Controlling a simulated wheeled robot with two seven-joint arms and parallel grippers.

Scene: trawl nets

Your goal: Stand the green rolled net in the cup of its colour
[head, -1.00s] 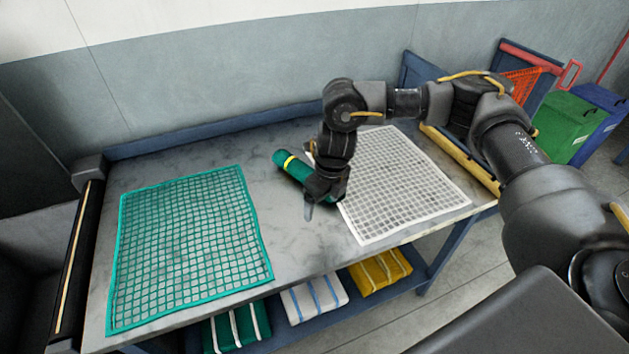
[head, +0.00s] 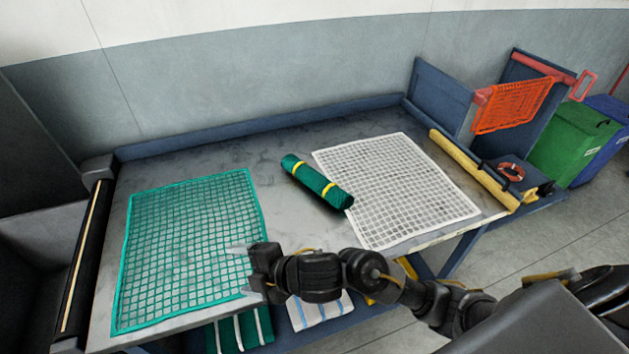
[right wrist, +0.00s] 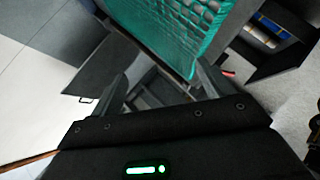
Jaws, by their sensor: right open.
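The green rolled net (head: 310,178), with two yellow bands, lies on its side on the grey table (head: 285,235), at the left edge of the flat white net. No gripper touches it. My right gripper (head: 241,271) is open and empty at the near right edge of a flat green net (head: 185,245), in front of the roll and to its left. In the right wrist view, the open jaws (right wrist: 162,82) point toward the table edge and the green net (right wrist: 190,35). I do not see a green cup. My left gripper is out of view.
The white net (head: 400,190) lies flat on the right. A yellow bar (head: 470,170) runs along the table's right end. Orange netting (head: 513,105) hangs behind it, near a green bin (head: 570,140). Folded bundles (head: 240,330) lie on the shelf below. Bare tabletop surrounds the roll's left side.

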